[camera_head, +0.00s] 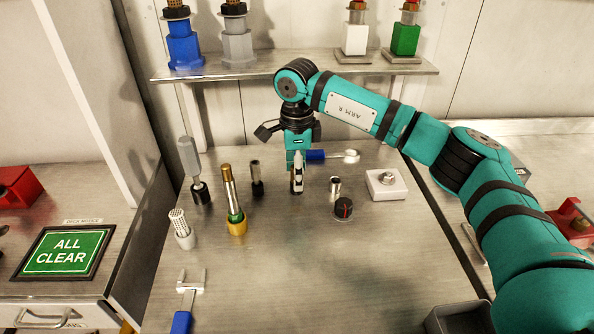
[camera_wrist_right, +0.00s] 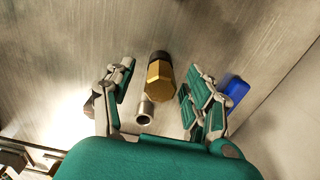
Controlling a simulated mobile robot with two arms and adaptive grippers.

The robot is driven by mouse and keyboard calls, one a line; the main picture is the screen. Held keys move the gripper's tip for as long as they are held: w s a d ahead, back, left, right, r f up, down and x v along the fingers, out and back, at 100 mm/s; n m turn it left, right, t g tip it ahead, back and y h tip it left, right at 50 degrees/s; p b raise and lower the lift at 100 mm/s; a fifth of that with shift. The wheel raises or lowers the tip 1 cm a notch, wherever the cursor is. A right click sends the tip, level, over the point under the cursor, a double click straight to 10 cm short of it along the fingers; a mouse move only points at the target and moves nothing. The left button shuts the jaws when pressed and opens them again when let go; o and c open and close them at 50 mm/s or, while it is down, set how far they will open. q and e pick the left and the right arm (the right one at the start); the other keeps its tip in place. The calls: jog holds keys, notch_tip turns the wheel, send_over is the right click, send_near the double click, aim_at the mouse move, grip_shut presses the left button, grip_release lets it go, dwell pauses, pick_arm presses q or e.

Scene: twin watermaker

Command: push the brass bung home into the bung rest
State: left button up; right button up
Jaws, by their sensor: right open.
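The brass bung (camera_wrist_right: 159,82) shows in the right wrist view as a hexagonal brass head, with a dark part (camera_wrist_right: 156,58) just beyond it. I cannot tell whether that dark part is the bung rest, or how deep the bung sits. My right gripper (camera_wrist_right: 155,92) is open, with one finger on each side of the bung and gaps between. My left gripper is not in view.
A grey tube (camera_wrist_right: 145,112) stands close to the bung. A blue-handled tool (camera_head: 316,155) lies behind my right gripper. A black dial (camera_head: 343,208), short tube (camera_head: 335,188) and white block (camera_head: 386,184) stand to the right. A yellow-based cylinder (camera_head: 236,222) stands left. The bench front is mostly clear.

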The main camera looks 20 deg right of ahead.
jog(key=shift+r, duration=0.15)
notch_tip(320, 180, up, 12)
dwell(0.3)
dwell(0.4)
